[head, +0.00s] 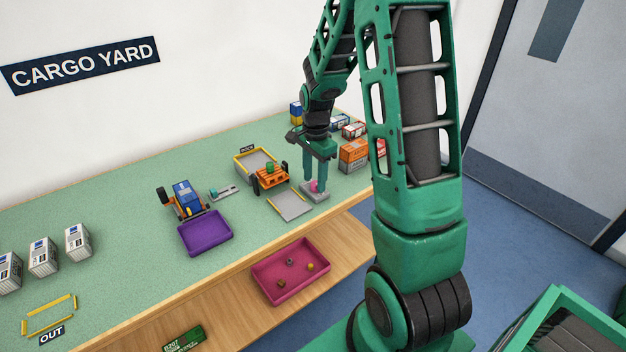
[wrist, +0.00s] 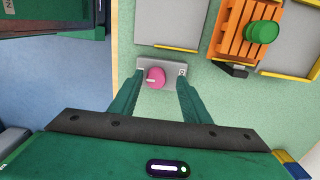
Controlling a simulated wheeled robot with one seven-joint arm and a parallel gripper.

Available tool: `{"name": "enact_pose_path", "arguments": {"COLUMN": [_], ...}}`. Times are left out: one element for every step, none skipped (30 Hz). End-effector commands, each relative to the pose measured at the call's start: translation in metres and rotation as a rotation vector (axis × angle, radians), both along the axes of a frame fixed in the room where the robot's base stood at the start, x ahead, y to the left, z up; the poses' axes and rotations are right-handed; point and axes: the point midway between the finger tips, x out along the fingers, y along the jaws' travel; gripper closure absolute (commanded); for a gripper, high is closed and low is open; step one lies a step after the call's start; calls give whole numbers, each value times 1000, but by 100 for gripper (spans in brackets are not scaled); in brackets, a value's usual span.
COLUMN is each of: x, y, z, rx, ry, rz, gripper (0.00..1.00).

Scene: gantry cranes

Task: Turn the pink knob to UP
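The pink knob (wrist: 155,77) sits on a small grey base plate (wrist: 168,69) on the green table. It has a pale mark on its left side in the wrist view, and a small label shows at the plate's right end, too small to read. My gripper (wrist: 157,79) points down over the plate with its two green fingers apart, one on each side of the knob. Gaps show between the fingers and the knob in the wrist view. In the head view my gripper (head: 316,180) hides part of the knob (head: 315,186).
An orange gantry crane (head: 270,178) with a green knob stands left of the knob, beside grey pads with yellow edges. Orange boxes (head: 353,155) stand to the right. A purple tray (head: 206,233) and a blue crane (head: 188,197) are further left. The table's front edge is close.

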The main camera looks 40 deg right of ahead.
Motion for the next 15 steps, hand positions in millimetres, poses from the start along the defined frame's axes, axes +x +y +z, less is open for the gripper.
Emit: {"name": "enact_pose_path", "arguments": {"x": [-1,-2,-2,-2,-3,-3,-3,-3,-3,-3,-3,-3,-2,-2,-2], "y": [-1,-1,-1,-1,-1,-1,-1,-1,-1,-1,-1,-1,-1,-1,-1], "z": [-1,-1,-1,-1,-1,-1,-1,0,1,4,6,11,15,20,27], "rx": [0,0,0,0,0,0,0,0,0,0,0,-1,-1,-1,-1], "ry": [3,3,5,5,6,7,7,7,7,7,7,5,4,5,3], "rz": [-2,-2,-2,-3,-3,-3,-3,-3,-4,-4,-4,-4,-4,-4,-3], "gripper": [57,57,57,57,57,57,57,57,57,57,57,57,57,57,57]}}
